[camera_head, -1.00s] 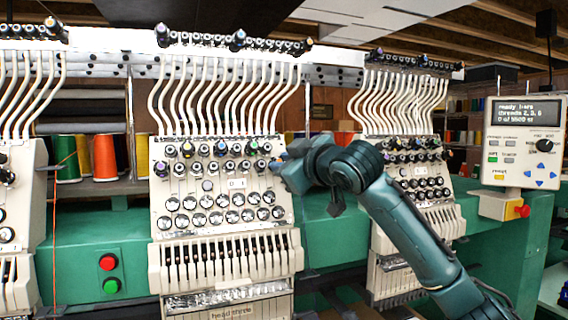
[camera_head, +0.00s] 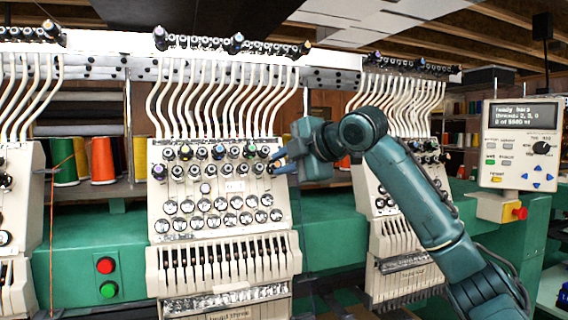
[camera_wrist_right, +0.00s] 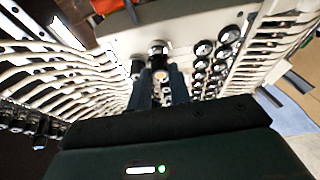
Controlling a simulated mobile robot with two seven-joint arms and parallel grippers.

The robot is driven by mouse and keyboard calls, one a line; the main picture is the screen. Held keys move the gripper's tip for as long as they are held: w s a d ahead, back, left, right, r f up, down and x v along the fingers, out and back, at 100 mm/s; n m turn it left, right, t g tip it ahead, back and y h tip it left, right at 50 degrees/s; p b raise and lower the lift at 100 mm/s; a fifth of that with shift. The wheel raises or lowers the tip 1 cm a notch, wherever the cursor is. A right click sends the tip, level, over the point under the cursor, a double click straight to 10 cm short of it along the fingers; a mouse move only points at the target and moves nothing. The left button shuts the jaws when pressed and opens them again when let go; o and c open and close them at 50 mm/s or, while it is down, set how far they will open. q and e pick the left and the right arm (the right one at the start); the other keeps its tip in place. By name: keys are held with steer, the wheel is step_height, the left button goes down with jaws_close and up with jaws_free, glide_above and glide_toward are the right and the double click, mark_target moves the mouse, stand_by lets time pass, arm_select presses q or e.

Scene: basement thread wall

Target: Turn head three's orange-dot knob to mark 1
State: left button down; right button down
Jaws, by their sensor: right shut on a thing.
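Head three (camera_head: 222,190) is the cream machine head left of centre in the head view, with "head three" lettered at its bottom. Two rows of small dark knobs with coloured dots (camera_head: 205,162) cross its upper face. My right gripper (camera_head: 274,166) reaches in from the right, its blue fingers at the right end of the lower knob row. In the right wrist view the fingers (camera_wrist_right: 161,88) are shut around a knob with a pale, yellowish end (camera_wrist_right: 160,76). Its dot colour and pointer mark are not clear. A dark knob (camera_wrist_right: 157,50) stands just beyond it. My left gripper is not in view.
White thread tubes (camera_head: 225,95) run down to the head from above. Round dials (camera_head: 222,210) lie just below the knobs. Another head (camera_head: 385,215) stands behind my right arm. A control panel (camera_head: 520,145) is at the far right, and red and green buttons (camera_head: 106,277) are at lower left.

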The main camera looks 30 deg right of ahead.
steer(key=n, duration=0.2)
steer(key=n+g, duration=0.1)
steer(key=n, duration=0.1)
steer(key=n+g, duration=0.1)
steer(key=shift+w+r+n+h, duration=0.1)
steer(key=shift+r+n+h, duration=0.15)
steer(key=shift+n+h, duration=0.15)
stand_by(0.4)
steer(key=c, duration=1.3)
jaws_free()
arm_select(q)
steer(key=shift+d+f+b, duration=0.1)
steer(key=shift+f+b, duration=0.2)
steer(key=shift+b, duration=0.45)
arm_select(e)
steer(key=v, duration=1.3)
steer(key=shift+r, duration=0.15)
